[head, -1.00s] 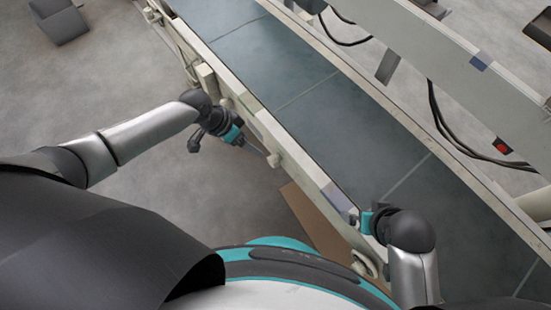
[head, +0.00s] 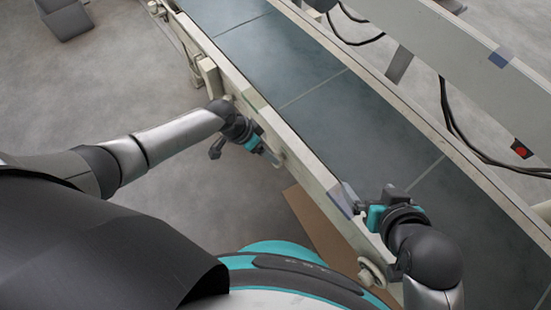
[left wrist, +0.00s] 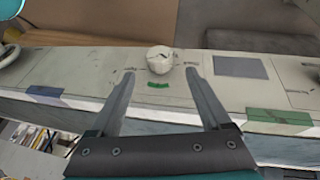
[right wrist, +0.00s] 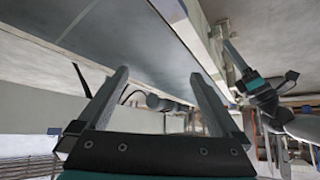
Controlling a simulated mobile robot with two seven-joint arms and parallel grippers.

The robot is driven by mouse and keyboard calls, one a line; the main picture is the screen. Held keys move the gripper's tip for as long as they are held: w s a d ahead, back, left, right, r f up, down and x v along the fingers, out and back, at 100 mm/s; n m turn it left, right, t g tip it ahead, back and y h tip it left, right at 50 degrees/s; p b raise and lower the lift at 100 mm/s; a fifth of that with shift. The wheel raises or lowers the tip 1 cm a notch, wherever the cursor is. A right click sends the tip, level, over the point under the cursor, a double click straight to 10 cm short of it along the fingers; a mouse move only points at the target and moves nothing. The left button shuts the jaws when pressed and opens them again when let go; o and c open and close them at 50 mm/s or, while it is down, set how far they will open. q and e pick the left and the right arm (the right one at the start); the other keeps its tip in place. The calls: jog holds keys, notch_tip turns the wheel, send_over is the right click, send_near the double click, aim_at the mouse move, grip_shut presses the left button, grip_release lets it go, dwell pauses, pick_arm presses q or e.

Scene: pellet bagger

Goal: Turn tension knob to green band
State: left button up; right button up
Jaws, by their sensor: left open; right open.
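The tension knob (left wrist: 160,60) is a pale round knob on the cream side panel (left wrist: 95,72) of the conveyor. A thin dark mark shows on its face. The green band (left wrist: 158,86) is a short strip on the panel, just below the knob in the left wrist view. My left gripper (left wrist: 159,75) is open, with a fingertip to each side of the knob and gaps between. In the head view the left gripper (head: 275,158) is at the panel and partly hides the knob. My right gripper (head: 354,199) is open and empty over the conveyor's near edge.
The grey conveyor belt (head: 300,65) runs diagonally behind the panel. A grey-blue label (left wrist: 240,67) and a green label (left wrist: 280,117) are beside the knob. A handwheel (head: 371,272) sits lower along the panel. Brown board (head: 318,225) lies below.

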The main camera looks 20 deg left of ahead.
pick_arm(q)
jog(key=shift+b+x, duration=1.7)
jog(key=shift+x, duration=0.9)
jog(key=shift+b+x, duration=0.5)
jog(key=shift+x, duration=0.3)
pick_arm(e)
jog(key=w+a+r+t+y, duration=0.1)
jog(key=a+r+t+y, duration=0.2)
jog(key=a+t, duration=0.4)
jog(key=shift+w+a+r+m+t+y, duration=0.15)
jog(key=shift+m+t+y, duration=0.25)
jog(key=shift+t+y, duration=0.1)
pick_arm(q)
jog(key=shift+d, duration=0.1)
jog(key=shift+r, duration=0.1)
grip_shut()
